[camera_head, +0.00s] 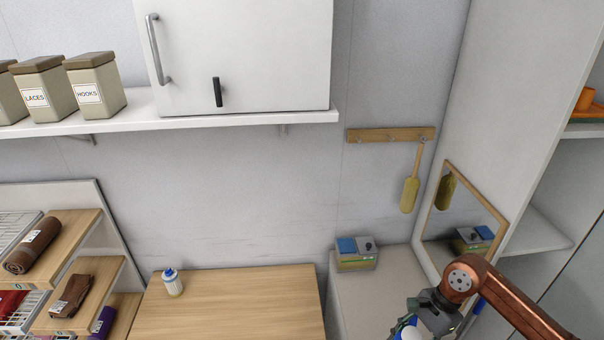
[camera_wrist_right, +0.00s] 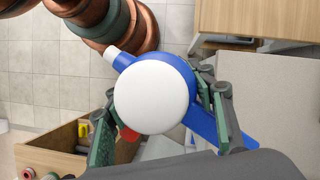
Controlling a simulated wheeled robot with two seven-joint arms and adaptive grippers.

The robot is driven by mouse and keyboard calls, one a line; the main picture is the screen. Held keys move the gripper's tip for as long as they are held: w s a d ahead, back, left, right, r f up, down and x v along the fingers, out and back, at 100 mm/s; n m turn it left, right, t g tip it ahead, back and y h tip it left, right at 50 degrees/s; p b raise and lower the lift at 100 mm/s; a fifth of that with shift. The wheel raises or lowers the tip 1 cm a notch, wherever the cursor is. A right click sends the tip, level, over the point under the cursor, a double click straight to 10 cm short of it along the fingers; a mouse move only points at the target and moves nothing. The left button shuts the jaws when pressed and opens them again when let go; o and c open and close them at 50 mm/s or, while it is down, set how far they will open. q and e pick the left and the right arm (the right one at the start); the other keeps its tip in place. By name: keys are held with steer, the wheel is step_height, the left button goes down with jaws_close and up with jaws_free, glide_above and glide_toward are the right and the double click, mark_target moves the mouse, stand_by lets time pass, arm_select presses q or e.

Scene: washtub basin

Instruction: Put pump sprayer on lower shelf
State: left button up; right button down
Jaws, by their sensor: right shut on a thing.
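The pump sprayer, with a round white top and blue parts (camera_wrist_right: 152,95), is held in my right gripper (camera_head: 425,316). In the right wrist view the green-padded fingers sit on either side of it. In the head view only a small blue and white part of the sprayer (camera_head: 408,329) shows at the bottom edge; the rest is hidden or out of frame. On the right, a tall white cabinet has an upper shelf (camera_head: 590,131) with orange things and a lower, bare shelf (camera_head: 535,235). My left gripper is not in view.
A framed mirror (camera_head: 462,215) leans beside the cabinet. A grey box with a blue top (camera_head: 356,253) stands on the pale counter (camera_head: 378,285). A wooden worktop (camera_head: 235,300) holds a small spray bottle (camera_head: 172,283). An open wooden drawer (camera_wrist_right: 60,145) shows in the wrist view.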

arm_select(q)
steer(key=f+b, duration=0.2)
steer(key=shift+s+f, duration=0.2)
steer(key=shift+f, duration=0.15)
arm_select(e)
steer(key=w+a+f+n+g+h, duration=0.1)
steer(key=a+f+n+h, duration=0.3)
steer(key=n, duration=0.9)
step_height(320, 180, down, 3)
steer(key=shift+a+r+g, duration=0.15)
steer(key=shift+a+g, duration=0.45)
steer(key=shift+g, duration=0.3)
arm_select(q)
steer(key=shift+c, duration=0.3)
